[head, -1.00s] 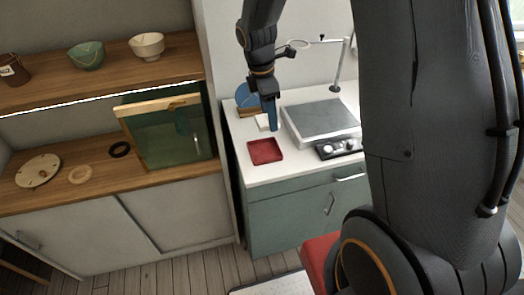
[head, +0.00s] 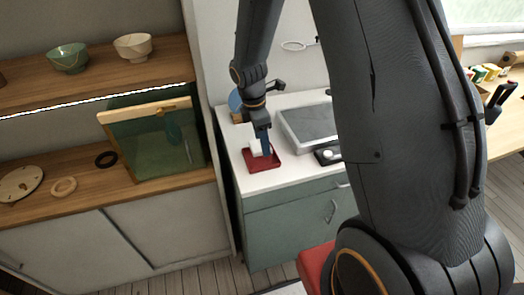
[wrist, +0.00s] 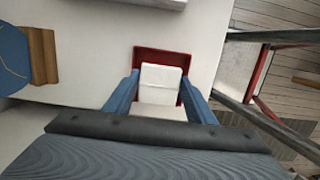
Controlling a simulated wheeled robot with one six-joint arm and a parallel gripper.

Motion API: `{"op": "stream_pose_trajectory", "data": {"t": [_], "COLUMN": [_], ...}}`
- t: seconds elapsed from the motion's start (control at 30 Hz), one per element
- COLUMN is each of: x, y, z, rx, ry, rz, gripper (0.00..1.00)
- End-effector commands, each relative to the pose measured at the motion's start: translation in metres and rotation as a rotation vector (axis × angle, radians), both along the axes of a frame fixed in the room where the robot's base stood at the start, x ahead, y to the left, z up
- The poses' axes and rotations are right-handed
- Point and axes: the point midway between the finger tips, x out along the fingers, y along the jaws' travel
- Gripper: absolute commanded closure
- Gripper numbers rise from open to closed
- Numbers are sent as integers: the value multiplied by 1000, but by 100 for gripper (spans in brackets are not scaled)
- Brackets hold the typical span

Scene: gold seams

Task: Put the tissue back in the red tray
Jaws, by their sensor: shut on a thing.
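The tissue (head: 255,148) is a small white block. It also shows in the wrist view (wrist: 160,82), between the two blue fingers. My gripper (head: 266,150) points down and is shut on the tissue. In the wrist view my gripper (wrist: 160,100) has one finger at each side of it. The red tray (head: 261,166) lies on the white counter, below the gripper in the head view. In the wrist view the red tray (wrist: 160,55) shows behind and around the tissue. I cannot tell whether the tissue touches the tray floor.
A blue disc on a wooden stand (wrist: 42,55) is at the back left. A wooden shelf unit with bowls (head: 68,57) and a green glass-fronted box (head: 160,150) stands left.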

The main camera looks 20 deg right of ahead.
Motion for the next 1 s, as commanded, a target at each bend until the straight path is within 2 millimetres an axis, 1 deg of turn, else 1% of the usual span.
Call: {"op": "stream_pose_trajectory", "data": {"t": [0.13,0.3,0.4,0.83,0.87,0.9,1.0], "x": [0,-1,-1,0,0,0,0], "y": [0,0,0,0,0,0,0], "z": [-11,-33,-43,-49,-50,-49,-49], "rx": [0,0,0,0,0,0,0], "ry": [2,3,2,0,0,0,1], "rz": [0,1,1,0,0,0,0], "gripper": [71,71,71,71,48,42,42]}}
